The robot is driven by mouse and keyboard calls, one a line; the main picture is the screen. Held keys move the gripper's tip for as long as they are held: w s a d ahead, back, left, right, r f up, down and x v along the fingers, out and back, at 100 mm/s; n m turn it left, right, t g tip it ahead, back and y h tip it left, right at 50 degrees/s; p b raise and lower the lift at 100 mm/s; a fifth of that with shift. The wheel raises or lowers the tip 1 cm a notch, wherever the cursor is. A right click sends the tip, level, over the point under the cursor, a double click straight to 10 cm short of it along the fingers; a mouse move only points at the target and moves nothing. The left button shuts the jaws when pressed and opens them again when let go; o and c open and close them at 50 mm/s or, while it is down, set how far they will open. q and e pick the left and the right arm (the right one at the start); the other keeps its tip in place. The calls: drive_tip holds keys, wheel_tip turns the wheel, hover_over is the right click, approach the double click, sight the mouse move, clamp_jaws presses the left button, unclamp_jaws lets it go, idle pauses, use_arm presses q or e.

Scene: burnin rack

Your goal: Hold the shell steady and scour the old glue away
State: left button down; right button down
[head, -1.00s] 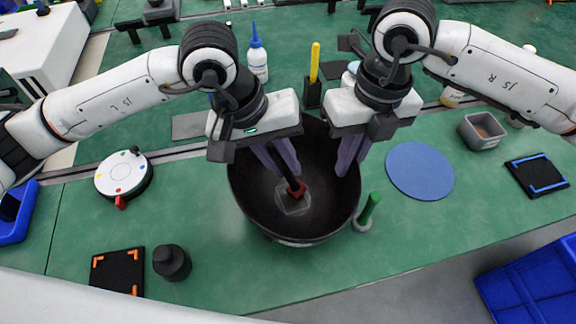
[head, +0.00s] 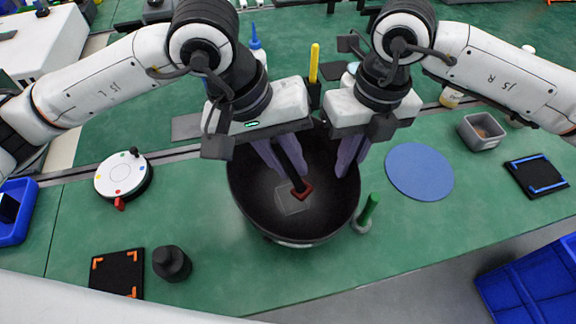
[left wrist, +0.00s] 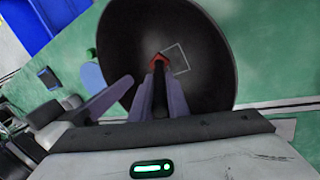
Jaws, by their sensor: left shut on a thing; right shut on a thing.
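The shell is a wide black bowl (head: 265,210) on the green bench; it also shows in the left wrist view (left wrist: 120,50). A pale square glue patch (head: 288,203) lies on its inner floor, also visible in the left wrist view (left wrist: 178,58). My left gripper (head: 279,158) is shut on a dark-handled scraper with a red head (head: 303,190). The head is at the patch's right edge; whether it touches the floor is unclear. My right gripper (head: 347,160) is shut on the shell's far right rim, its fingers straddling the wall.
A green-handled tool in a grey holder (head: 368,215) stands close to the shell's right side. A blue round mat (head: 419,171) lies further right. A dark knob-topped weight (head: 171,262) and black pad (head: 117,272) are front left. The bench front between is clear.

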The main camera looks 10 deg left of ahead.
use_arm(q)
drive_tip(key=shift+r, duration=1.95)
use_arm(e)
drive_tip(key=shift+f, duration=0.1)
drive_tip(key=c, duration=1.9)
unclamp_jaws()
drive_tip(key=shift+o, duration=0.2)
wheel_tip(320, 180, up, 12)
drive_tip(key=d, duration=0.1)
drive_tip(key=shift+w, duration=0.25)
